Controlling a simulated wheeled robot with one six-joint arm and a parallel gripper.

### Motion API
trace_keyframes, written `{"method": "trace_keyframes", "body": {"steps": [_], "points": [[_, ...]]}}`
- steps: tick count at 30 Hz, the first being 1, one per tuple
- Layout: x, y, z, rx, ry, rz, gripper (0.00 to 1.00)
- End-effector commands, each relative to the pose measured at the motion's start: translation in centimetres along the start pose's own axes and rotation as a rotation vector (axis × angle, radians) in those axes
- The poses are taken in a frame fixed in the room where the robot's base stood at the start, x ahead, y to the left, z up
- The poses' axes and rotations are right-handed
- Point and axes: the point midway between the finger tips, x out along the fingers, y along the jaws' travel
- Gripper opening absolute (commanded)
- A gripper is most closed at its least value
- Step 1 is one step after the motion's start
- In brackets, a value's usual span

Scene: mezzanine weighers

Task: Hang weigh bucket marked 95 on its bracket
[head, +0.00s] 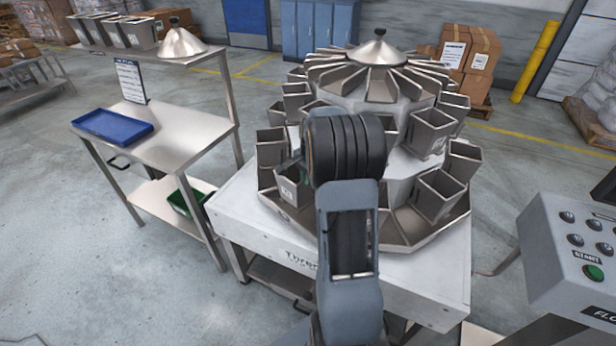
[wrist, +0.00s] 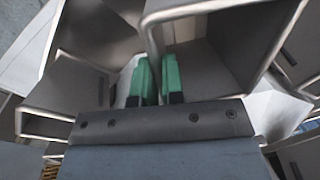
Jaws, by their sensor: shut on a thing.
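My gripper (wrist: 155,80) has its two green fingers close together on the rim of a grey metal weigh bucket (wrist: 222,58) in the wrist view. In the head view that bucket (head: 290,189) is at the left of my wrist, at the lower ring of the weigher (head: 236,213). It carries a small white label too small to read surely. My arm hides part of it and most of my gripper. I cannot tell whether the bucket sits on its bracket or is held just off it; the bracket is hidden.
Other buckets ring the weigher close by, such as one on the right (head: 437,192) and one on the left (head: 271,147). A steel bench (head: 180,138) with a blue tray (head: 112,127) stands left. A control box with a green button (head: 594,272) is at right.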

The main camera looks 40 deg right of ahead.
Motion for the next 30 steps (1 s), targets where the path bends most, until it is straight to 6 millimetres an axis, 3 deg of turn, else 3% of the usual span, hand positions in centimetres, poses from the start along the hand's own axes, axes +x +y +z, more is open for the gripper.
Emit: {"method": "trace_keyframes", "body": {"steps": [27, 28, 30], "points": [[0.9, 0.1, 0.0, 0.0, 0.002, -0.002, 0.0], [0.8, 0.1, 0.0, 0.0, 0.002, -0.003, 0.11], [0.8, 0.1, 0.0, 0.0, 0.002, -0.002, 0.18]]}}
